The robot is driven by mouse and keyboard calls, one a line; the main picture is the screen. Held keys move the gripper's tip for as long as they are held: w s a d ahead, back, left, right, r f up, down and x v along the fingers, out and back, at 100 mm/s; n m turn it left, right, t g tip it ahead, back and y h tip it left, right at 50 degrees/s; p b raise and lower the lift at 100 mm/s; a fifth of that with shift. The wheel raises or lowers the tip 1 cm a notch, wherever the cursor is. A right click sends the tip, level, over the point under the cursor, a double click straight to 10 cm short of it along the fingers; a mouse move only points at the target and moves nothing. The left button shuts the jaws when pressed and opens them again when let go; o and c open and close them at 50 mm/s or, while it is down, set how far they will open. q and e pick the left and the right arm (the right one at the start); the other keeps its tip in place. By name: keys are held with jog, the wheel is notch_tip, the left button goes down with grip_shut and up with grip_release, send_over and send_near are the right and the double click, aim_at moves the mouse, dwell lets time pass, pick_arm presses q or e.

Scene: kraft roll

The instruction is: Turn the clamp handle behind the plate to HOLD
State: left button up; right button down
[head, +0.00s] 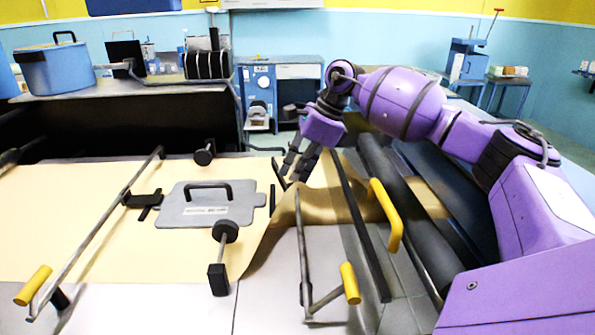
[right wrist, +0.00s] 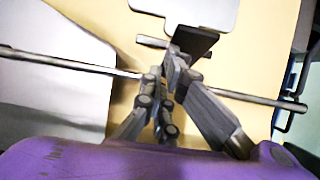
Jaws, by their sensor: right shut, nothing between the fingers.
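The grey plate (head: 172,214) with a black grip bar (head: 206,187) lies flat on the brown kraft paper (head: 100,255); its label is too small to read. Just behind it stands a black knob-shaped part (head: 205,156), which looks like the clamp handle; no HOLD mark is legible. My right gripper (head: 296,177) is shut and empty, right of the plate and apart from the knob. In the right wrist view its fingers (right wrist: 177,55) are above a metal rod (right wrist: 70,62), with the plate's edge (right wrist: 185,12) at the top. My left gripper is not in view.
Metal rods with yellow grips (head: 33,286) (head: 350,283) flank the plate. Another black knob (head: 225,232) stands in front of it. A yellow handle (head: 386,215) and dark rollers (head: 410,205) lie to the right. The paper left of the plate is mostly clear.

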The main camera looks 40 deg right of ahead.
jog(key=shift+w+a, duration=0.2)
jog(key=shift+a, duration=0.15)
jog(key=shift+g+h, duration=0.4)
jog(key=shift+h, duration=0.3)
jog(key=shift+w+a+f+b, duration=0.15)
jog(key=shift+w+a+f, duration=0.3)
jog(key=shift+a, duration=0.2)
jog(key=shift+w+a+f+b, duration=0.1)
jog(key=shift+w+a+f, duration=0.25)
jog(key=shift+a+f, duration=0.25)
jog(key=shift+w+a+f+b, duration=0.15)
jog(key=shift+w+a+f, duration=0.25)
jog(key=shift+a, duration=0.3)
jog(key=shift+r, duration=0.1)
